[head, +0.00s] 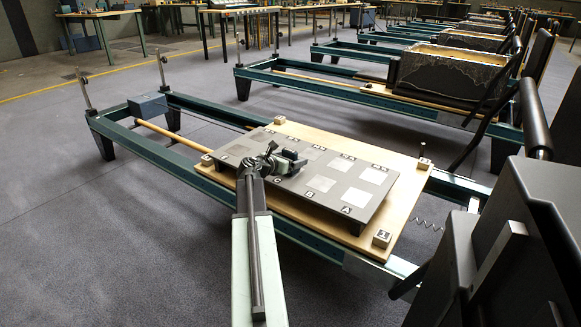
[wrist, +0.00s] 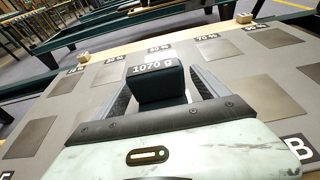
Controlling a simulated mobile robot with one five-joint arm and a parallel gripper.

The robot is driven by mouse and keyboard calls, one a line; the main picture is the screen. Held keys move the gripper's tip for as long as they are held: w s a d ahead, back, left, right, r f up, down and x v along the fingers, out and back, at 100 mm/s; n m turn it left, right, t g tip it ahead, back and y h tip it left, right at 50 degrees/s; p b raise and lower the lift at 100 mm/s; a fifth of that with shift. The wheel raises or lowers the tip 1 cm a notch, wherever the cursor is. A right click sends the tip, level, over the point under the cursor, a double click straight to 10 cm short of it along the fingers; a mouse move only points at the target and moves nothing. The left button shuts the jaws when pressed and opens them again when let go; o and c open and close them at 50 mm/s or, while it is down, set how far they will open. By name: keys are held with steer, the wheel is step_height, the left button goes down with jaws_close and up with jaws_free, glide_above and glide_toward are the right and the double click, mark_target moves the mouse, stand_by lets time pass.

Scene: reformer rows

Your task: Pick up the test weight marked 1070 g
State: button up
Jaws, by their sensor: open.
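The test weight (wrist: 157,84) is a dark block with "1070 g" in white on its top edge, in the middle of the wrist view. My gripper (wrist: 162,92) is open, with one finger on each side of the weight. Narrow gaps seem to show beside it; I cannot tell whether either finger touches. The weight's lower part is hidden behind the gripper's dark front bar. In the head view my gripper (head: 286,161) is low over the grey board (head: 335,215), and the weight is hard to tell apart from it there.
The board has pale square patches, percentage labels along the far edge and letters along the near edge. It lies on a wooden platform (head: 402,205) on a green reformer frame (head: 130,142). More reformers stand behind.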

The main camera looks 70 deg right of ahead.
steer(key=shift+x, duration=1.15)
steer(key=shift+a, duration=0.1)
jaws_close()
steer(key=shift+r, duration=0.1)
